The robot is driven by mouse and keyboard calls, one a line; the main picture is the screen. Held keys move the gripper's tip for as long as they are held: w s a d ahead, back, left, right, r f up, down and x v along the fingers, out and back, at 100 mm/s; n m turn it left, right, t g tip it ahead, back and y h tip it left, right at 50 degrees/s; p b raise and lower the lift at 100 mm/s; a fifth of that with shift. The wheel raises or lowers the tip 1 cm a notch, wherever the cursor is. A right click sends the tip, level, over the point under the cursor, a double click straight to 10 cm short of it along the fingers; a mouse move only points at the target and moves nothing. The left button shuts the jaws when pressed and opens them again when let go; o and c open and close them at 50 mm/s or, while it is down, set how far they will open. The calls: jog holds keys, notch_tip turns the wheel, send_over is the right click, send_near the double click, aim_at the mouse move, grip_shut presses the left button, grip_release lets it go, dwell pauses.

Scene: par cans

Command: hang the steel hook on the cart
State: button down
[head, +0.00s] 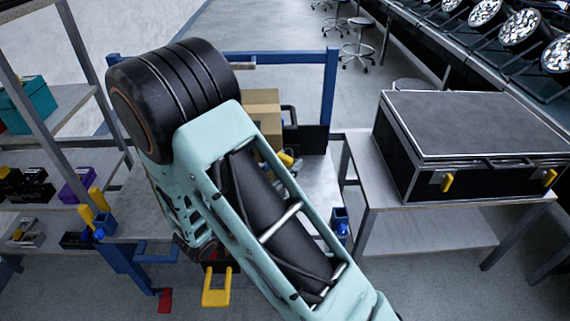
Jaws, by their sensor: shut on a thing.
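The cart has a blue frame (330,88) with a grey deck (318,182), and stands at the centre behind my arm. My arm crosses the picture from the lower right to the upper left and covers much of the cart. I cannot see my gripper or its fingertips; the arm link blocks that area. I cannot make out the steel hook anywhere in this view.
A cardboard box (262,103) stands on the cart. A black case (470,125) lies on a table at right. Shelves with tools (75,185) stand at left. A yellow loop (217,288) shows below my arm. Open floor lies behind the cart.

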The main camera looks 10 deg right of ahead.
notch_tip(320, 180, up, 22)
jog(key=p, duration=2)
jog(key=shift+f, duration=0.25)
jog(key=shift+r, duration=0.15)
